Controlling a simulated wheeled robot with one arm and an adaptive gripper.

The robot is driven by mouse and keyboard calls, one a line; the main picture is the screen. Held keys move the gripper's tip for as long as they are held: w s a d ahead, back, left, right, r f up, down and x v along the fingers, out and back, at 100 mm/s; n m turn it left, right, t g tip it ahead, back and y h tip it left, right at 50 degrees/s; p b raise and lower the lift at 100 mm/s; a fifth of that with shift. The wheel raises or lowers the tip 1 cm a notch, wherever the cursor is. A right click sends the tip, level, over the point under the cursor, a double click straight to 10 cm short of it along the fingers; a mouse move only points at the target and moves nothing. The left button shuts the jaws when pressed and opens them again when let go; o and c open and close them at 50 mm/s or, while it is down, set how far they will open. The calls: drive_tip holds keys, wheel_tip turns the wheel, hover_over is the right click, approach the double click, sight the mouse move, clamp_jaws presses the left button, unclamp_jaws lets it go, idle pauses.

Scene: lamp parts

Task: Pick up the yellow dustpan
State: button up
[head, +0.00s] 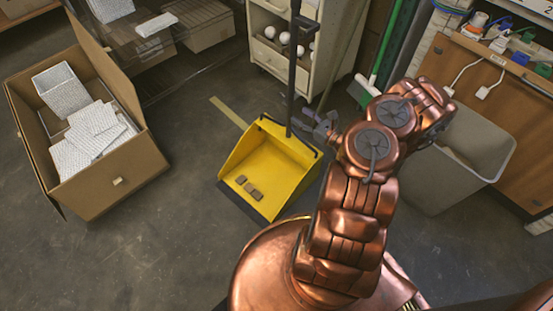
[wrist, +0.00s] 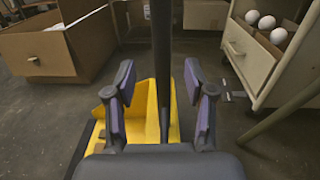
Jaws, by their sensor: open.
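The yellow dustpan (head: 268,165) sits on the dark floor in the middle of the head view, with a few small brown pieces in its pan. Its long black handle (head: 293,70) stands upright from its back edge. In the wrist view the yellow pan (wrist: 152,112) lies low behind the fingers, and the handle (wrist: 162,60) rises between them. My gripper (wrist: 160,85) is open, with one purple-padded finger on each side of the handle in that picture. In the head view my gripper (head: 318,125) is by the handle's lower part, partly hidden by my arm.
A cardboard box (head: 120,180) with white blocks stands at left. A cream cabinet (head: 275,55) holding white balls is behind the dustpan. A grey bin (head: 455,160) stands at right, near a green-handled broom (head: 385,60). The floor between box and dustpan is clear.

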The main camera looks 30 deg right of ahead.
sight(292, 110)
drive_tip(key=shift+b+x, duration=1.2)
drive_tip(key=shift+x, duration=1.8)
drive_tip(key=shift+d, duration=0.15)
clamp_jaws()
